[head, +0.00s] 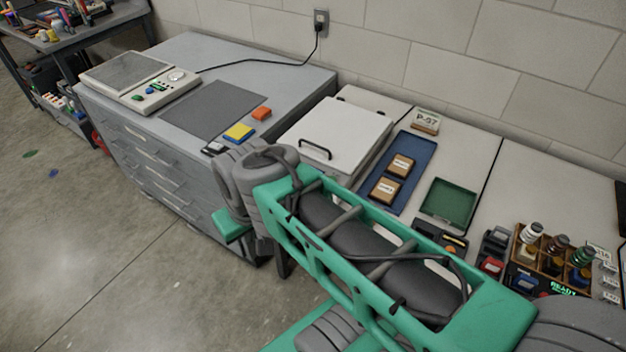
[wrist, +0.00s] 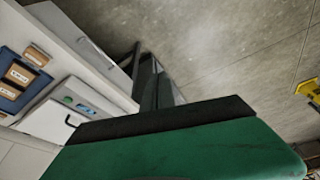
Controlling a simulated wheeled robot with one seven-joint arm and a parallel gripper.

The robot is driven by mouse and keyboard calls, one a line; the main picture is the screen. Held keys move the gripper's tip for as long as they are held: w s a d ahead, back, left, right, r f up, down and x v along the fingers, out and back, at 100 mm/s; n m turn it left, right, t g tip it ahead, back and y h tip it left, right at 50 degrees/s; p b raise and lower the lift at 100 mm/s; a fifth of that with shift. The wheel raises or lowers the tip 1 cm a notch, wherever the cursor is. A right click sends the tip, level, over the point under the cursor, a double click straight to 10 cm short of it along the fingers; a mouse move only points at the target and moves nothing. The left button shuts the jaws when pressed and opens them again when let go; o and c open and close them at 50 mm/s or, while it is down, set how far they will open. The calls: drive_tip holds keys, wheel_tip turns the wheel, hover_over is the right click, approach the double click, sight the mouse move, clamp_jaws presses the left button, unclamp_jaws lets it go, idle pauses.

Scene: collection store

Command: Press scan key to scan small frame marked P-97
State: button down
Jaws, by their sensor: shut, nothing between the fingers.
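A P-97 sign (head: 425,121) stands at the back of the bench in the head view. In front of it a blue tray (head: 421,150) holds two small brown frames (head: 385,190); their own marks are too small to read. A white-lidded scanner (head: 350,118) with a dark handle stands left of the tray. The wrist view shows its pale key panel (wrist: 90,97) with a green key (wrist: 68,100) and a blue key (wrist: 81,106). My gripper (wrist: 152,68) is shut and empty, near the panel's right end in that view. In the head view my arm hides the panel.
A green tray (head: 449,198) lies right of the blue tray. A wooden rack of bottles (head: 552,253) stands further right. A grey cabinet (head: 180,55) at left carries a keyed device (head: 150,95), a dark mat and coloured blocks. Open floor lies at lower left.

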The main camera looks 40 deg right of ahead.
drive_tip(key=shift+d, duration=0.1)
drive_tip(key=w+d+r+m+t+y+p, duration=0.1)
drive_tip(key=w+d+r+m+t+p, duration=0.1)
drive_tip(key=w+d+m+p, duration=0.9)
drive_tip(key=s+d+f+m+t+p, duration=0.1)
drive_tip(key=d+m+t, duration=0.3)
drive_tip(key=d+m, duration=1.2)
drive_tip(key=d+f, duration=0.1)
drive_tip(key=d, duration=0.3)
drive_tip(key=shift+s+d+h, duration=0.15)
drive_tip(key=shift+s+h, duration=0.1)
drive_tip(key=shift+h, duration=0.15)
drive_tip(key=shift+f, duration=0.15)
drive_tip(key=b, duration=0.7)
hover_over(334, 181)
wheel_tip(334, 181, down, 8)
drive_tip(key=shift+d+r, duration=0.1)
drive_tip(key=shift+f, duration=0.45)
